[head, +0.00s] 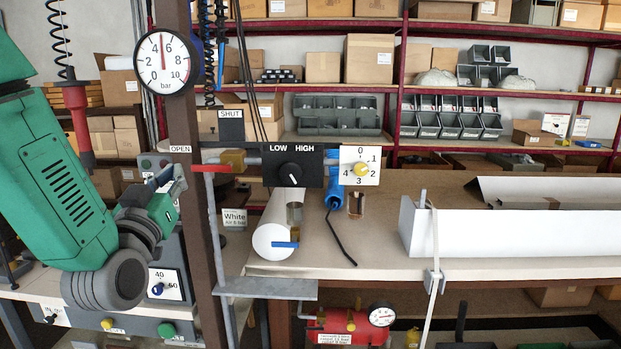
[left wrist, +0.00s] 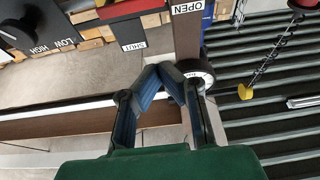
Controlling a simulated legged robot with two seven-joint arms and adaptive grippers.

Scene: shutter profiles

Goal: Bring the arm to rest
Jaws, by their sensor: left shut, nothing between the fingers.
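My left arm (head: 60,180) is green with dark grey joints and comes in from the left in the head view. Its gripper (head: 176,182) points up and right, just left of the brown post (head: 185,120). In the left wrist view the two dark blue-grey fingers of the gripper (left wrist: 160,74) lean together at the tips. The gripper is shut with nothing between the fingers. The OPEN label (left wrist: 188,8) and a round dark-rimmed gauge (left wrist: 195,72) show beyond it. My right gripper is in neither view.
A pressure gauge (head: 163,63) and a red-handled valve (head: 215,168) are on the post. A LOW/HIGH knob panel (head: 292,166) and a numbered dial (head: 360,167) stand over the bench (head: 385,240). White profiles (head: 510,232) lie at the right.

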